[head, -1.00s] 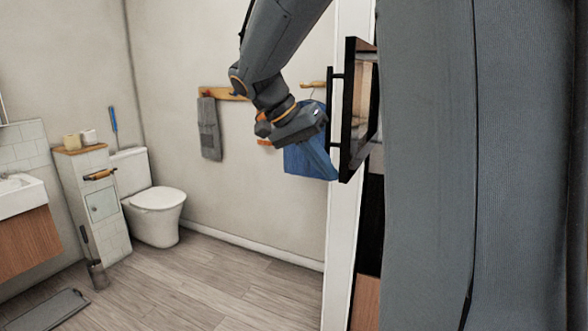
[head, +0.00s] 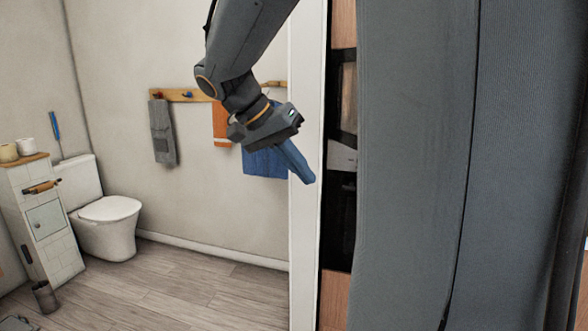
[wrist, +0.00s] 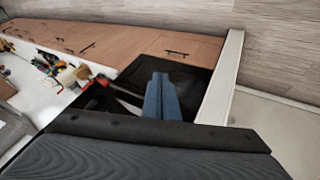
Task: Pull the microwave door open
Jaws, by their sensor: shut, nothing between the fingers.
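The microwave (head: 348,95) is a dark-framed unit in the tall cabinet, showing only as a narrow strip at a steep angle. My own body hides the rest of it. The handle and the outward-standing door do not show in the head view now, so I cannot tell how far the door is open. My gripper (head: 311,180) points down and right, left of the cabinet front, with its blue fingers together and empty. In the wrist view the shut fingers (wrist: 162,77) lie in front of a dark glossy surface (wrist: 185,78); contact cannot be told.
A white cabinet side panel (head: 305,255) stands beside the microwave. The wrist view shows wooden cabinet fronts (wrist: 90,40) with dark handles and a white counter (wrist: 55,103) with small items. A toilet (head: 108,225) stands far left. The wooden floor (head: 190,290) between is clear.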

